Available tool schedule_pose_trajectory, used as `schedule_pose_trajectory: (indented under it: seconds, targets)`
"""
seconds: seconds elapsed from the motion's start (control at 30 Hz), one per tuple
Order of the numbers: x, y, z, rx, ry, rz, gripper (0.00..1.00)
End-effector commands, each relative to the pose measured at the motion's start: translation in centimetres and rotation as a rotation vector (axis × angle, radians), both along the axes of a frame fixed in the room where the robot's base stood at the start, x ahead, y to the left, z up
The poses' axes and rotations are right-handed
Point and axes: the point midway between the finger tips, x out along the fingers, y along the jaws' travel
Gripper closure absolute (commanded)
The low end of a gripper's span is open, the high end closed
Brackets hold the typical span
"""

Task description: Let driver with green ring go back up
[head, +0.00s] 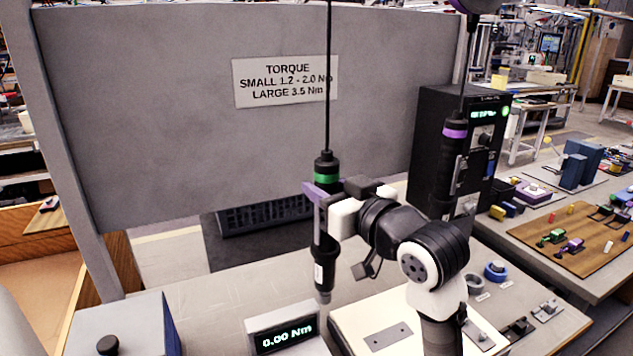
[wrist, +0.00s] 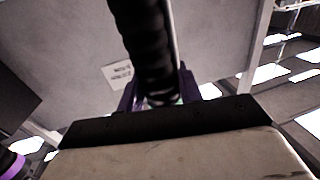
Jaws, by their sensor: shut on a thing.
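The driver with the green ring (head: 326,168) hangs upright from a thin dark cable at the middle of the head view. My gripper (head: 318,198) is shut on its dark body just below the green ring. The driver's tip points down, above the bench and near the torque display (head: 282,334). In the wrist view the dark ribbed driver body (wrist: 146,45) stands between the purple fingers of my gripper (wrist: 160,92), with only a sliver of green showing.
A second driver with a purple ring (head: 454,134) hangs to the right, before a black box (head: 480,110) with a green readout. A grey panel (head: 180,100) with a torque sign (head: 286,80) stands behind. A grey box with a black knob (head: 108,345) is at front left.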

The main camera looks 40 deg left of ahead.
Motion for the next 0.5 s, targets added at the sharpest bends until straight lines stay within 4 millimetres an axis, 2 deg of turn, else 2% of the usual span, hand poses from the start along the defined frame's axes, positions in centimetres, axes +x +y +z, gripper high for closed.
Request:
schedule_pose_trajectory:
  seconds: [0.23,0.5]
  targets:
    - [0.0,0.0,0.8,-0.001,0.000,0.000,1.00]
    - [0.0,0.0,3.3,-0.001,0.001,0.000,1.00]
